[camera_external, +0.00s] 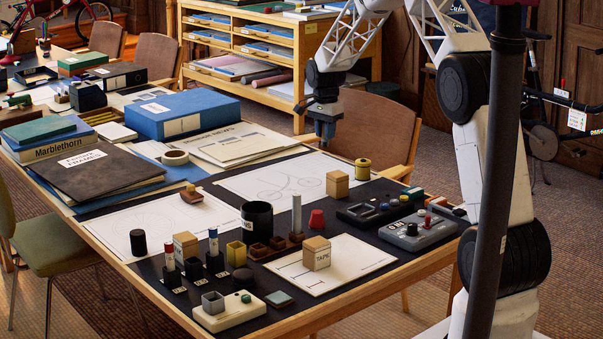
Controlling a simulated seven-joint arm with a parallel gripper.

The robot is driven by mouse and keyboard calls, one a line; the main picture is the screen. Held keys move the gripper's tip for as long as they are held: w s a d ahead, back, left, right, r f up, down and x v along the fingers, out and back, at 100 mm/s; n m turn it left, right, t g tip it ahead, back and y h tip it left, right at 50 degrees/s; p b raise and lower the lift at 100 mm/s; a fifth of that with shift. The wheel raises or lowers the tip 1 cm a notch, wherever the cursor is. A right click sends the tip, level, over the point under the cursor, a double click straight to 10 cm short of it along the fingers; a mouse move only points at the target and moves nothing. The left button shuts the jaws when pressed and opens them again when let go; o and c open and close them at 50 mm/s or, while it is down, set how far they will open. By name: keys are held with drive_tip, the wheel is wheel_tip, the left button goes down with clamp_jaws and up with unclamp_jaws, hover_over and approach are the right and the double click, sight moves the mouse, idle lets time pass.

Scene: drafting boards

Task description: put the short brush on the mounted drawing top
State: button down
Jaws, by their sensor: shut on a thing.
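My gripper (325,139) hangs in the air above the far edge of the table, beyond the middle drawing sheet. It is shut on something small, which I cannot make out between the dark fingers. A white drawing board (357,260) with thin lines lies at the front right, and it looks like the mounted drawing. My gripper is well above and behind this board. A small brown brush-like piece with a yellow knob (192,195) lies on the left drawing; I cannot tell whether it is the short brush.
The middle drawing (268,183) is mostly clear.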

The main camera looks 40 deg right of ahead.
drive_tip(key=s+a+r+n, duration=0.1)
drive_tip(key=s+a+n, duration=0.1)
drive_tip(key=s+a, duration=0.95)
drive_tip(key=s+a+r+n, duration=0.1)
drive_tip(key=s+a, duration=0.5)
drive_tip(key=s, duration=1.1)
drive_tip(key=s+a+f+n, duration=0.1)
drive_tip(key=s+a+f, duration=0.1)
drive_tip(key=s, duration=0.8)
drive_tip(key=s+a+f+n, duration=0.1)
drive_tip(key=s+a, duration=0.3)
drive_tip(key=s, duration=0.7)
drive_tip(key=s+a+f+n, duration=0.1)
drive_tip(key=s+a+f, duration=0.2)
drive_tip(key=s, duration=0.8)
drive_tip(key=shift+s+a+f, duration=0.15)
drive_tip(key=shift+s+a, duration=0.1)
drive_tip(key=shift+a, duration=0.3)
drive_tip(key=shift+w, duration=0.15)
hover_over(368, 258)
drive_tip(key=shift+w+f, duration=0.1)
drive_tip(key=shift+f, duration=0.65)
drive_tip(key=shift+f, duration=1.75)
